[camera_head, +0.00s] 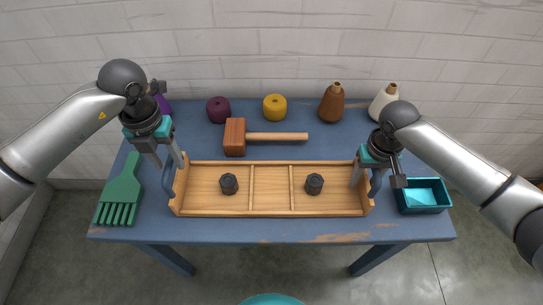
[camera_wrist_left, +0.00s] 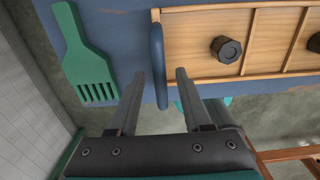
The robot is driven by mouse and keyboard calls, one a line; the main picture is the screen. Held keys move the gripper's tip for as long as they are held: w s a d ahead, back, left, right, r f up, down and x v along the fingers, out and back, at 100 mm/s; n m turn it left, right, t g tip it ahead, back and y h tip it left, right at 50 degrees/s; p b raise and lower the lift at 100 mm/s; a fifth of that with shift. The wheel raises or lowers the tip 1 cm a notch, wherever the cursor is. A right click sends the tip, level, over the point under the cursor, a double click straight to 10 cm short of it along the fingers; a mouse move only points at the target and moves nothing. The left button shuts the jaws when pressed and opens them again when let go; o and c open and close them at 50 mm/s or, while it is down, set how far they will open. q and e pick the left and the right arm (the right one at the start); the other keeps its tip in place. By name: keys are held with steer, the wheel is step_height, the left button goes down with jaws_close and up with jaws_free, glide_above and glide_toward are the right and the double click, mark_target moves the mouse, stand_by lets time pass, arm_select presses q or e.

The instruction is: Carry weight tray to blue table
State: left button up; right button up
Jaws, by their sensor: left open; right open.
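The wooden weight tray (camera_head: 272,212) lies on the blue table (camera_head: 300,229) and has slats dividing it into three compartments. One dark weight (camera_head: 229,184) is in the left compartment and another dark weight (camera_head: 314,184) in the right one. My left gripper (camera_head: 167,165) is open at the tray's left blue-grey handle (camera_head: 168,177). In the left wrist view this handle (camera_wrist_left: 158,62) lies between the two apart fingers. My right gripper (camera_head: 377,180) is open at the right handle (camera_head: 376,184), one finger over the tray's end and the other outside it; contact cannot be told.
A green comb-like brush (camera_head: 121,190) lies left of the tray and a teal bin (camera_head: 424,197) stands right. A wooden mallet (camera_head: 275,136) lies behind. Purple (camera_head: 218,110) and yellow (camera_head: 275,107) skeins and brown (camera_head: 332,104) and white (camera_head: 383,101) bottles line the back.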

arm_select(q)
step_height(320, 180, up, 4)
steer(key=shift+r, duration=0.1)
arm_select(e)
steer(key=shift+r, duration=0.1)
step_height(320, 180, up, 12)
steer(key=shift+f, duration=0.1)
stand_by(0.7)
